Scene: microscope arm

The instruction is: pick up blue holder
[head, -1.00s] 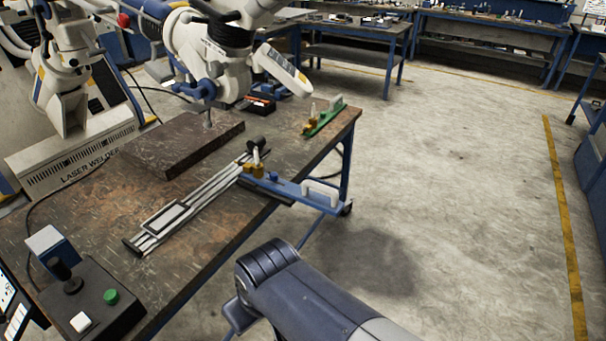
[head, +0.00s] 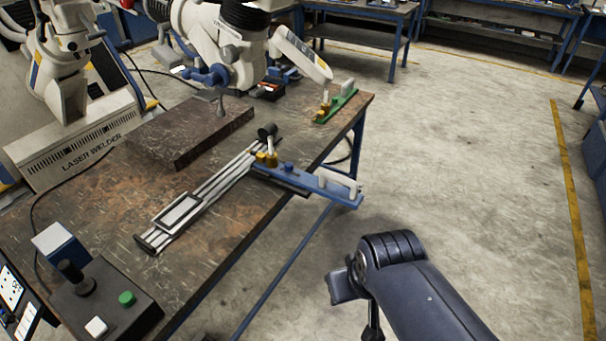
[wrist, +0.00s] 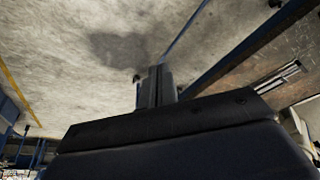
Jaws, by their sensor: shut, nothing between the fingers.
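The blue holder (head: 311,183) is a long flat blue bar with a white handle at its right end and a gold clamp at its left end. It lies across the front edge of the workbench, its handle end sticking out past the edge. My gripper shows in the wrist view (wrist: 156,85) with its dark fingers together and nothing between them. In the head view my arm is at the lower right, apart from the blue holder and over the floor; the fingertips are not clear there. The holder cannot be made out in the wrist view.
A green holder (head: 337,106) lies farther back on the workbench (head: 110,205). A slotted metal rail (head: 208,192) and a dark block (head: 190,135) lie beside the blue holder. A control box with buttons (head: 104,300) is at the front left. The floor at right is open.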

